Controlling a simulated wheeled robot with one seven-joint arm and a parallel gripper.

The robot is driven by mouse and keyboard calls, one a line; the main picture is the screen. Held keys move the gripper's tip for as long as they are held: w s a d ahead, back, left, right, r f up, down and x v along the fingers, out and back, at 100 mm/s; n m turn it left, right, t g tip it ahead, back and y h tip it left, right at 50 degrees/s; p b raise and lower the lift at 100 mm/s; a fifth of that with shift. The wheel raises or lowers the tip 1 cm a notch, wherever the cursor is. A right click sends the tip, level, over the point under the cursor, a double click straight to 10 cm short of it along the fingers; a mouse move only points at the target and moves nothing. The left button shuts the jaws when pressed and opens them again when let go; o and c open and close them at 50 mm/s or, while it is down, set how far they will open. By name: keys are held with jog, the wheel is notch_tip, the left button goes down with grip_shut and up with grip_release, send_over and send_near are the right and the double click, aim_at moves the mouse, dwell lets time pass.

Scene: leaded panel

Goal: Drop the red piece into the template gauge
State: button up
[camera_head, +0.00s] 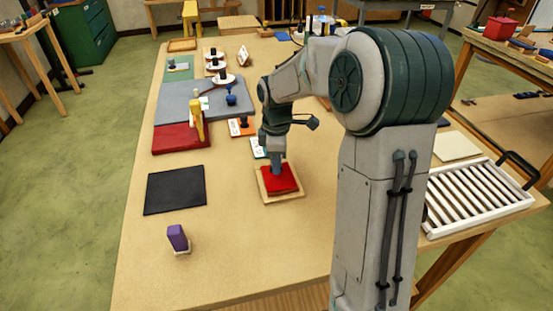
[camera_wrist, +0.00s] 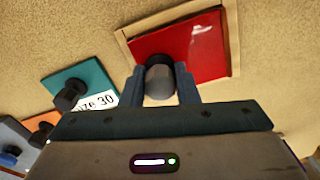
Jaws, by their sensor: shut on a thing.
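The red piece (camera_head: 283,181) is a flat red pane with a dark knob (camera_wrist: 159,72). It shows large in the wrist view (camera_wrist: 199,48). My gripper (camera_wrist: 160,82) is shut on the knob, one finger on each side; in the head view it points down over the pane (camera_head: 277,168). The template gauge (camera_head: 287,197) is a light wooden frame around the red piece, and its rim shows in the wrist view (camera_wrist: 124,42). The pane appears within the rim, roughly lined up with it. I cannot tell whether it lies flat inside or just above. My gripper hides the near part.
A teal tile (camera_wrist: 90,72) with a dark knob and a label lies beside the gauge. A black mat (camera_head: 175,190), a purple block (camera_head: 178,238) and a red mat (camera_head: 180,139) with a yellow object (camera_head: 197,122) lie to the left. A slatted rack (camera_head: 478,197) stands right. The table front is clear.

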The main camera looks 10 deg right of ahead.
jog(key=shift+f, duration=0.45)
jog(key=o, duration=1)
notch_tip(320, 180, up, 14)
jog(key=shift+f, duration=0.1)
jog(key=s+f+m+t, duration=0.1)
jog(key=s+f+m, duration=0.1)
jog(key=s+m, duration=0.3)
jog(key=s+f+m+t, duration=0.1)
jog(key=s+m, duration=0.4)
jog(key=s, duration=0.5)
jog(key=s+f+m, duration=0.3)
jog(key=s+m, duration=0.2)
jog(key=s, duration=0.2)
jog(key=shift+s+f+t, duration=0.25)
jog(key=shift+f+t, duration=0.05)
jog(key=shift+t, duration=0.1)
